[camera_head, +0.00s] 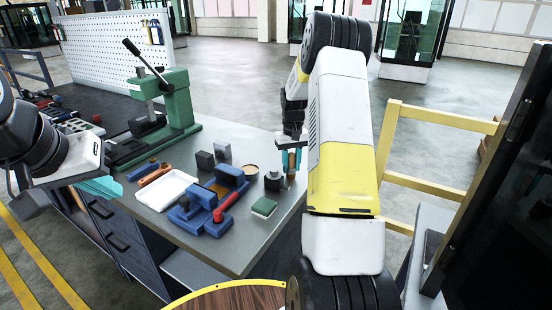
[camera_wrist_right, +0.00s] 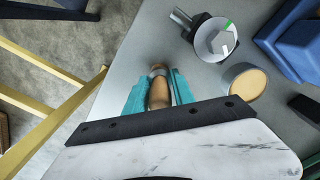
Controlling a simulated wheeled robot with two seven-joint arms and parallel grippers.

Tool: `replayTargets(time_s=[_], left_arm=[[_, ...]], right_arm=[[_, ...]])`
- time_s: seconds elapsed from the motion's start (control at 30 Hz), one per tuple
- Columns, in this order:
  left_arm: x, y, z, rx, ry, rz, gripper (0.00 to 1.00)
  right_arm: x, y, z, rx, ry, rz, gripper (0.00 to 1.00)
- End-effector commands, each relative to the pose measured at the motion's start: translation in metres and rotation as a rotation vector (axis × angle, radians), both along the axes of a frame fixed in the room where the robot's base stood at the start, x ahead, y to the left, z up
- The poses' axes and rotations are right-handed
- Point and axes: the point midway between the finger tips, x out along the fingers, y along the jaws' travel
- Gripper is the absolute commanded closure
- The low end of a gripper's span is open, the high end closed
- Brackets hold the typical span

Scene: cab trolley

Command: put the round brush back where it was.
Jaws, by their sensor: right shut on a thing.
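My right gripper (camera_head: 290,160) hangs over the far right edge area of the grey workbench (camera_head: 232,256). It is shut on the round brush, whose wooden handle (camera_head: 291,161) shows between the teal fingers. In the right wrist view the brush (camera_wrist_right: 158,92) is between the fingertips of the right gripper (camera_wrist_right: 157,95), with a metal band at its far end; its bristles cannot be made out. My left gripper (camera_head: 98,188) is at the left, beside the bench's left edge; its teal fingers are seen edge-on and I cannot tell how far apart they are.
Near the right gripper are a round tin (camera_head: 251,169), a dark block with a knob (camera_head: 273,180) and a green-topped block (camera_head: 263,207). A blue vise (camera_head: 209,204), a white tray (camera_head: 168,189) and a green press (camera_head: 178,105) stand further left. A yellow frame (camera_head: 392,135) rises at the right.

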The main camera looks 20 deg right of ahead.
Motion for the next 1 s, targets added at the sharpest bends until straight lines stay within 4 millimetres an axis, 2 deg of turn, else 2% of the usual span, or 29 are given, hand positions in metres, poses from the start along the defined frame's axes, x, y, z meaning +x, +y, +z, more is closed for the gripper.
replayTargets(time_s=[0.23,0.27,0.37,0.77,0.87,1.0], left_arm=[[0.000,0.000,0.000,0.000,0.000,0.000,1.00],[0.000,0.000,0.000,0.000,0.000,0.000,1.00],[0.000,0.000,0.000,0.000,0.000,0.000,1.00],[0.000,0.000,0.000,0.000,0.000,0.000,1.00],[0.000,0.000,0.000,0.000,0.000,0.000,1.00],[0.000,0.000,0.000,0.000,0.000,0.000,1.00]], right_arm=[[0.000,0.000,-0.001,0.000,0.000,0.000,1.00],[0.000,0.000,-0.002,0.000,0.000,0.000,0.68],[0.000,0.000,-0.001,0.000,-0.001,0.001,0.48],[0.001,0.000,0.004,-0.001,-0.002,0.001,0.48],[0.001,0.000,0.017,-0.001,-0.003,0.001,0.48],[0.001,0.000,0.047,-0.002,-0.006,0.001,0.48]])
